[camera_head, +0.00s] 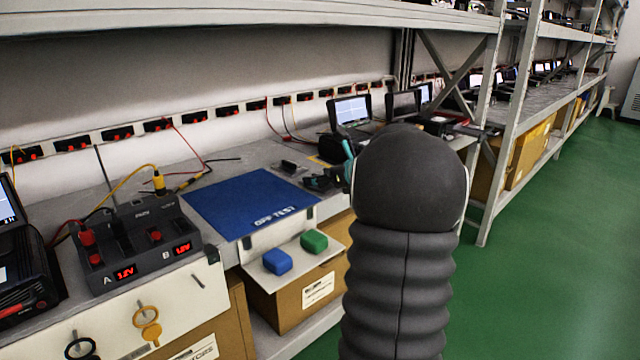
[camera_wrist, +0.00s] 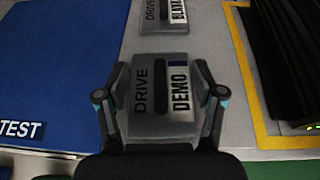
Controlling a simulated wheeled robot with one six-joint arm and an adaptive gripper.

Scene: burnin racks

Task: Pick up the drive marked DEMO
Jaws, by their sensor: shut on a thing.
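The drive marked DEMO (camera_wrist: 146,118) is a grey block with a dark slot and a white label, in the middle of the wrist view. My gripper (camera_wrist: 160,97) has a finger on each side of it and is shut on it. I cannot tell whether the drive touches the bench or is lifted. In the head view my gripper (camera_head: 335,172) shows at the bench beside the blue mat, partly hidden by my arm. The drive is hard to make out there. A second drive marked BLANK (camera_wrist: 163,27) lies just beyond it on the grey surface.
A blue mat (camera_head: 235,195) lies left of my gripper. A power supply (camera_head: 138,238) with red displays stands further left. Blue (camera_head: 277,261) and green (camera_head: 314,240) blocks sit on a low ledge in front. A dark device (camera_wrist: 283,70) stands right of the drive, near yellow tape (camera_wrist: 252,90).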

